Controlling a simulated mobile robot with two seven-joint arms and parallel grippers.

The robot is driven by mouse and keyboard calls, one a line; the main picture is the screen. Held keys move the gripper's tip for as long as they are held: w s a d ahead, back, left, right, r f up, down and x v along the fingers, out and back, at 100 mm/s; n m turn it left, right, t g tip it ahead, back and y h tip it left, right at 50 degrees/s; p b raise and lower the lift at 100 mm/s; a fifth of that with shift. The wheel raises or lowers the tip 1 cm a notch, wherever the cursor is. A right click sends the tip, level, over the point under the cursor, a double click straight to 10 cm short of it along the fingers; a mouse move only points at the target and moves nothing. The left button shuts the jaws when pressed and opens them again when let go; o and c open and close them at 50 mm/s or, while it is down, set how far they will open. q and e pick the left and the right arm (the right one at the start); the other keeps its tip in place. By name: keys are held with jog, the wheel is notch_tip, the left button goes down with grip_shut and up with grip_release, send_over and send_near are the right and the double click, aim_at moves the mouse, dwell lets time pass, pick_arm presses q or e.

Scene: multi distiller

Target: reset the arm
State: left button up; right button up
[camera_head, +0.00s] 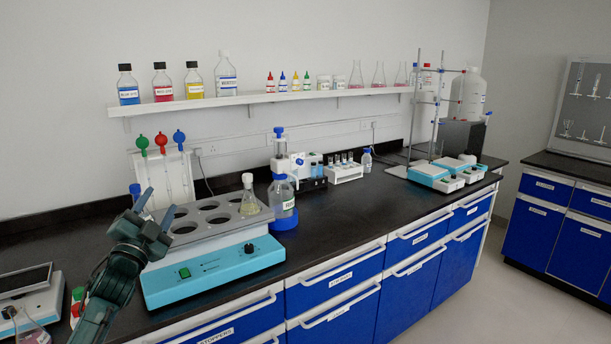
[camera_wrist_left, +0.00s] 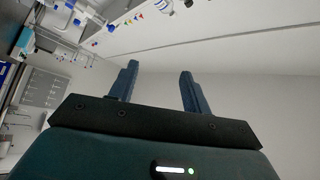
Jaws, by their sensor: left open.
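My left gripper (camera_head: 158,208) is raised at the left of the head view, in front of the left end of the blue and grey water bath (camera_head: 215,270). Its two fingers are spread apart and point up, with nothing between them. The left wrist view shows the same open fingers (camera_wrist_left: 158,88) against a bare pale wall. My right gripper is in neither view. A flask with pale liquid (camera_head: 249,200) stands at the right end of the water bath's top, clear of my gripper.
The black bench (camera_head: 330,225) has free room right of the water bath. A shelf with bottles (camera_head: 270,97) runs along the wall above. A balance (camera_head: 30,295) sits at the near left. Stands and hotplates (camera_head: 435,175) are at the far right.

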pick_arm(q)
jog(key=w+a+f+n+g+y, duration=0.1)
jog(key=a+f+n+g+y, duration=0.35)
jog(key=f+n, duration=0.5)
jog(key=s+d+f+g+h, duration=0.25)
jog(key=s+d+f, duration=0.55)
jog(key=f, duration=0.5)
jog(key=s+d+f+g+h, duration=0.1)
jog(key=s+d+f, duration=0.3)
jog(key=s, duration=0.6)
jog(key=s+d+f+g+h, duration=0.1)
jog(key=s+d+f, duration=0.3)
jog(key=s, duration=0.6)
jog(key=s+d+f+g+h, duration=0.1)
jog(key=s+d+f, duration=0.3)
jog(key=s, duration=0.7)
jog(key=shift+d+f+g, duration=0.2)
jog(key=shift+d+g, duration=0.7)
jog(key=shift+d, duration=0.1)
